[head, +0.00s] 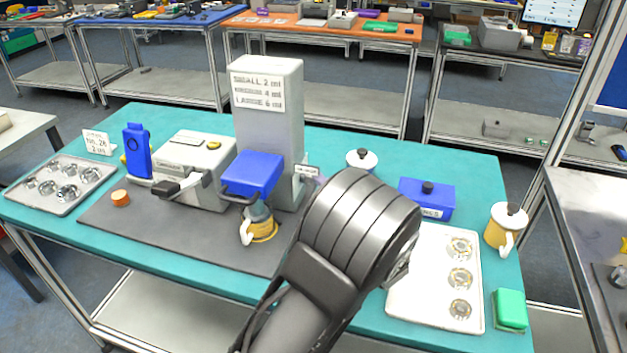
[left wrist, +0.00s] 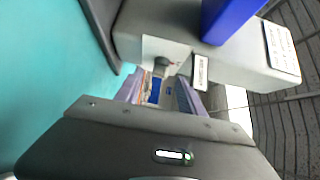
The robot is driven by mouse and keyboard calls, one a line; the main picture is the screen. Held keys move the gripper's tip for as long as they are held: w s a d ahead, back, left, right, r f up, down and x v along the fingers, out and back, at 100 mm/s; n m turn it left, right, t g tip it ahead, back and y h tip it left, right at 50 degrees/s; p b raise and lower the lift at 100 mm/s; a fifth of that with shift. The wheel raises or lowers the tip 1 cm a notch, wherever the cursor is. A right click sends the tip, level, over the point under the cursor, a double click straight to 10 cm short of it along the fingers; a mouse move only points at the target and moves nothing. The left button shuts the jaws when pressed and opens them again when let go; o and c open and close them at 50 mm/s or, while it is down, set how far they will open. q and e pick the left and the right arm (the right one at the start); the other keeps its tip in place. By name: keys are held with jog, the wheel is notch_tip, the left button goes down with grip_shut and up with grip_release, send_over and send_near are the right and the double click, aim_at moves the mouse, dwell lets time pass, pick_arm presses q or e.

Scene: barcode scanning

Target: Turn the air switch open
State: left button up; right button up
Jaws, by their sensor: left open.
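The grey tower machine (head: 268,120) stands at the back of the teal table, with a blue block on its front. In the left wrist view, a white plate on its side (left wrist: 185,50) carries a small dark knob (left wrist: 162,63), which looks like the air switch. My left gripper (left wrist: 160,85) is open, its two purple fingers pointing at the knob, one on each side below it. Whether they touch it I cannot tell. In the head view, my left gripper (head: 318,181) is mostly hidden behind my arm, at the tower's right side. My right gripper is not in view.
A small label (head: 306,172) projects beside the switch plate. A grey machine with a handle (head: 195,165) is to the left. A blue box (head: 427,199), lidded pots and a white tray (head: 408,306) are to the right.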

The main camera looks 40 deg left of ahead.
aim_at(312, 181)
pick_arm(q)
jog(key=shift+p+x, duration=0.3)
jog(key=shift+x, duration=1.6)
grip_shut()
